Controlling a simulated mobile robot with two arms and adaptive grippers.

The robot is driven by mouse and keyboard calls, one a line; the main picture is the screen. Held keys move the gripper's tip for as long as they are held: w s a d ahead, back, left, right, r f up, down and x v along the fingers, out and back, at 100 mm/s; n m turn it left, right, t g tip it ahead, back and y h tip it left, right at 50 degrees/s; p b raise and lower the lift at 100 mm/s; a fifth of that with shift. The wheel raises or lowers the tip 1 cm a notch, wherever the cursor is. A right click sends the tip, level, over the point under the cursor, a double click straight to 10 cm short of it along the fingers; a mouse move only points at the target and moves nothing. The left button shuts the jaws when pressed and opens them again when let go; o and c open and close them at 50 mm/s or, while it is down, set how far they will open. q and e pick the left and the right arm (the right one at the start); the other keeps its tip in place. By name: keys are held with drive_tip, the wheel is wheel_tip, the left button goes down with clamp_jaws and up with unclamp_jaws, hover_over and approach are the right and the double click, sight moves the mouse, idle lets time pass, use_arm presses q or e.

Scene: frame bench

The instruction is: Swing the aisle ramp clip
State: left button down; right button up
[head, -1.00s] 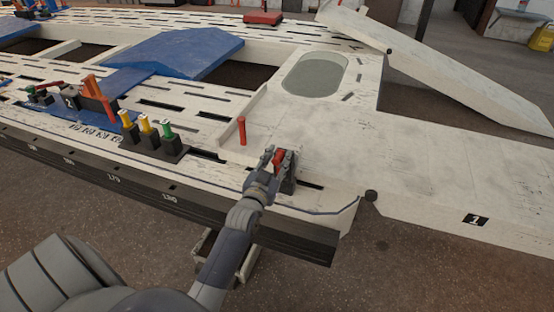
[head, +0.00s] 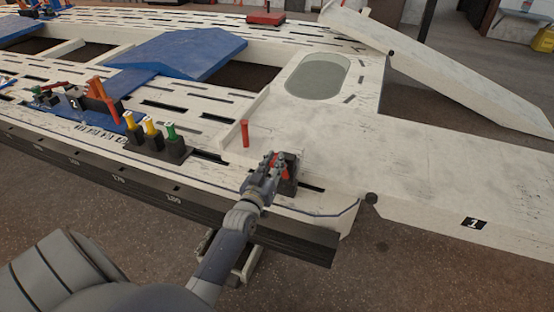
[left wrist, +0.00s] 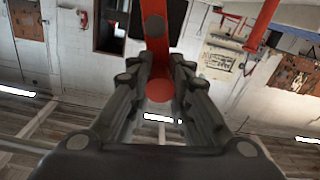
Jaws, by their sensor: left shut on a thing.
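The red clip lever (head: 285,171) stands on a black block (head: 291,183) at the bench's front edge, beside the flat white ramp (head: 440,165). Most of the lever is hidden by my left gripper (head: 273,165) in the head view. In the left wrist view the red lever (left wrist: 157,45) runs down between the two fingers (left wrist: 157,88) of my left gripper, which is shut on it. My right gripper is not in view.
A red upright peg (head: 245,133) stands just behind my left gripper. A blue ramped plate (head: 175,52) lies behind. The ramp's top is clear.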

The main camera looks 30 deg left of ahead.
use_arm(q)
drive_tip(key=shift+a+r+n, duration=0.25)
drive_tip(key=shift+a+n, duration=0.05)
drive_tip(key=shift+n, duration=0.2)
drive_tip(key=shift+s+a+f+n+b, duration=0.15)
drive_tip(key=shift+a+f+n, duration=0.4)
drive_tip(key=shift+n, duration=1.4)
drive_tip(key=shift+a+f+n+b, duration=0.1)
drive_tip(key=shift+a+f+n, duration=0.45)
drive_tip(key=shift+n, duration=1.35)
drive_tip(key=shift+s+a+f+n+b, duration=0.15)
drive_tip(key=shift+a+f+n, duration=0.4)
drive_tip(key=shift+n, duration=1.4)
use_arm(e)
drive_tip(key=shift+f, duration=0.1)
use_arm(q)
drive_tip(key=shift+d+f, duration=0.2)
drive_tip(key=c, duration=1.6)
unclamp_jaws()
drive_tip(key=shift+o, duration=0.9)
drive_tip(key=shift+w+f, duration=0.1)
drive_tip(key=shift+f, duration=0.1)
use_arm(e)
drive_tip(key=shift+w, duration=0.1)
